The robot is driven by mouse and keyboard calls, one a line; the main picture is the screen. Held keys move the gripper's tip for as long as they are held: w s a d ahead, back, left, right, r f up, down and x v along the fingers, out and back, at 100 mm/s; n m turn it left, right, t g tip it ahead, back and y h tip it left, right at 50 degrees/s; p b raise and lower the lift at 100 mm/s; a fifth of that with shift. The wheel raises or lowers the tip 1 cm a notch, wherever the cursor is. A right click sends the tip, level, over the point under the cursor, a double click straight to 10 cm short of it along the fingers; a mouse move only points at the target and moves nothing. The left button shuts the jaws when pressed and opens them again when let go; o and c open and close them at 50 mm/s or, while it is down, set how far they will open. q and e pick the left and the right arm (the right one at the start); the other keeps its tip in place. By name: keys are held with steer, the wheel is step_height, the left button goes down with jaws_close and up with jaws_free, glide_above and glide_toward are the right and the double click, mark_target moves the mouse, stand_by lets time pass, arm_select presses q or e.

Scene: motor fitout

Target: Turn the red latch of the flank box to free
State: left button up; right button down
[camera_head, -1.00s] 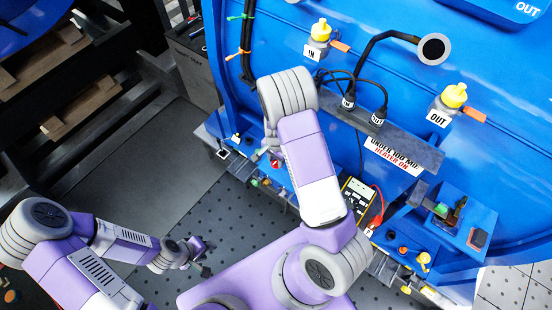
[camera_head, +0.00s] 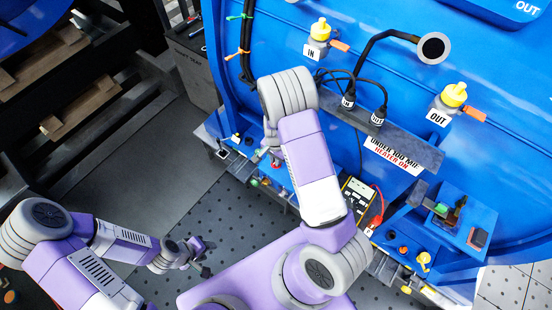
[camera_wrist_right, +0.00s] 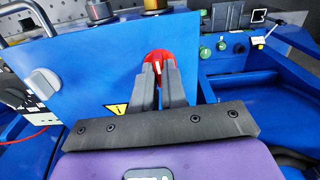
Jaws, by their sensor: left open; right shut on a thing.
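The red latch (camera_wrist_right: 159,58) is a round red disc with a white mark on the blue flank box (camera_wrist_right: 95,75), seen in the right wrist view. My right gripper (camera_wrist_right: 160,72) is shut on the latch, its two grey fingers close together over the disc's lower part. The fingers hide the part between them. In the head view my right arm covers most of this spot, and only a small bit of red shows beside the wrist. My left gripper (camera_head: 207,258) is open and empty, low over the dotted floor, far from the box.
A grey knob (camera_wrist_right: 41,82) and a yellow warning label (camera_wrist_right: 117,109) are on the same blue face. Green buttons (camera_wrist_right: 205,53) sit on a panel to the right. In the head view a yellow meter (camera_head: 357,192) stands right of my right arm.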

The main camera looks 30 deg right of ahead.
steer(key=n+b, duration=0.1)
steer(key=n, duration=0.3)
steer(key=shift+n, duration=0.3)
steer(key=n+b, duration=0.2)
steer(key=n, duration=0.2)
steer(key=shift+n, duration=0.3)
steer(key=n+b, duration=0.1)
steer(key=n, duration=0.3)
steer(key=shift+b, duration=0.35)
steer(key=shift+n+b, duration=0.55)
steer(key=shift+n, duration=1.55)
steer(key=c, duration=1.2)
jaws_free()
